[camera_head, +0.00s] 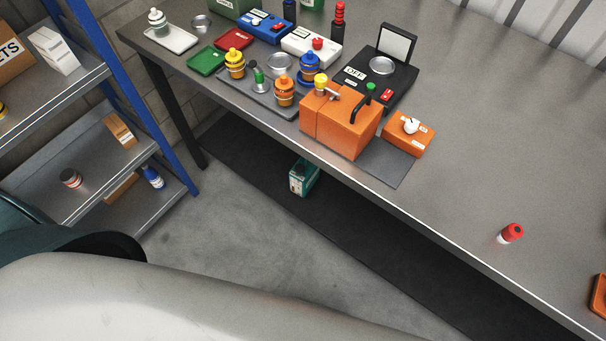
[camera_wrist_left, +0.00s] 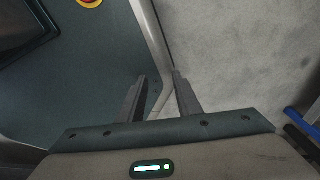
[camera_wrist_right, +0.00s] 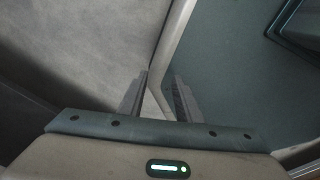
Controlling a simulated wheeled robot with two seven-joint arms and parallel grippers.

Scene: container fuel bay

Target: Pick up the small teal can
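The small teal can (camera_head: 303,178) stands under the front edge of the workbench in the head view, by a long dark strip. It is boxy, with a pale label on its front, and the bench edge above partly hides its top. My left gripper (camera_wrist_left: 158,97) shows in the left wrist view with its two fingers apart and nothing between them. My right gripper (camera_wrist_right: 160,97) shows in the right wrist view, also with fingers apart and empty. Both grippers are close to my own base, and neither fingertip pair shows in the head view. The can is in neither wrist view.
The workbench (camera_head: 480,150) overhangs the can. On it stand an orange box can (camera_head: 340,128), a black scale (camera_head: 370,85), a tray of small canisters and a red-capped bottle (camera_head: 511,233). A blue-framed shelf (camera_head: 90,85) stands left. Grey floor (camera_head: 235,225) is clear between.

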